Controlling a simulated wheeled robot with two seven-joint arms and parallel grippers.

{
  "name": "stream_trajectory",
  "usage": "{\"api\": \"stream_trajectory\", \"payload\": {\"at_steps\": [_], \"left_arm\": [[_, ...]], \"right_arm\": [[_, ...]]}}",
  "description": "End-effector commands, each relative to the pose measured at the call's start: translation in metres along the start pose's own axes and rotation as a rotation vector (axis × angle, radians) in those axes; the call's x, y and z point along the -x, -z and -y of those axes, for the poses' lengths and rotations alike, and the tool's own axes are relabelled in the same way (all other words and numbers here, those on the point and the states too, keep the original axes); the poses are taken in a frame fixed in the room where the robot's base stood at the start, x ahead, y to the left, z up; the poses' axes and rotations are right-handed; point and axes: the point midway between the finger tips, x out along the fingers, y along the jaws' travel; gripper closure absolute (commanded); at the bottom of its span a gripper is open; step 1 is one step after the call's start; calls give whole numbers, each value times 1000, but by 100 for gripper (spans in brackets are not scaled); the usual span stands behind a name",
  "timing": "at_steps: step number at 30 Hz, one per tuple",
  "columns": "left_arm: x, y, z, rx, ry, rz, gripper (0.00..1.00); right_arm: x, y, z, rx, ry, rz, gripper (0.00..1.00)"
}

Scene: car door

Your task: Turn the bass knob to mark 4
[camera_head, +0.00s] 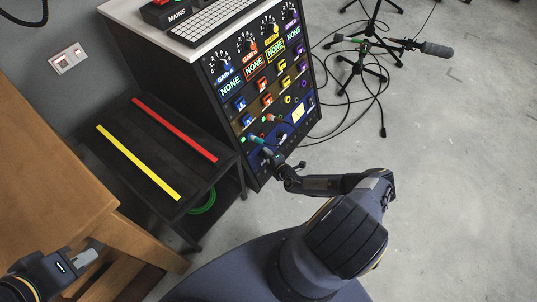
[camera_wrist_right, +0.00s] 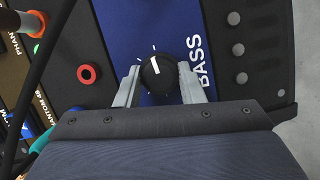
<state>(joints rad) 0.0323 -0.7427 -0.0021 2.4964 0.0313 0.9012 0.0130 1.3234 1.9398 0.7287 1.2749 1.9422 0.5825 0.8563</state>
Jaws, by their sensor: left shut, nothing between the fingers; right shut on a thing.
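The bass knob (camera_wrist_right: 159,73) is a round black knob with a white pointer line, on a blue panel strip (camera_wrist_right: 181,20) lettered BASS. In the right wrist view its pointer faces up and slightly left in the picture. Small white ticks ring the knob; no numbers are readable. My right gripper (camera_wrist_right: 158,80) is shut on the knob, one finger on each side. In the head view my right gripper (camera_head: 278,160) is at the lower part of the rack's front; the knob is too small to tell there. My left gripper (camera_head: 86,258) is shut and empty at the lower left.
The rack (camera_head: 262,92) carries rows of coloured knobs, sockets and NONE displays. Cables plug into its lower front, close to my right gripper. A black shelf (camera_head: 120,175) with yellow and red strips stands left of it. Mic stands and cables lie on the floor at right.

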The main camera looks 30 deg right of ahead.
Motion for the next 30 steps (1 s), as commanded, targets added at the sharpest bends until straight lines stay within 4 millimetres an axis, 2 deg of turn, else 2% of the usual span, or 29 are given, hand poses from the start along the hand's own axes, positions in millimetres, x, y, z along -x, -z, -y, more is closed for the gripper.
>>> {"api": "stream_trajectory", "payload": {"at_steps": [9,23,24,28,30], "left_arm": [[5,3,-2,0,0,0,100],[6,3,-2,0,0,0,100],[6,3,-2,0,0,0,100],[6,3,-2,0,0,0,100],[6,3,-2,0,0,0,100]], "right_arm": [[0,-1,0,-80,30,1,88],[0,-1,0,-89,33,1,88],[0,-1,0,-89,33,1,60],[0,-1,0,-88,33,1,43],[0,-1,0,-88,33,1,43]]}}
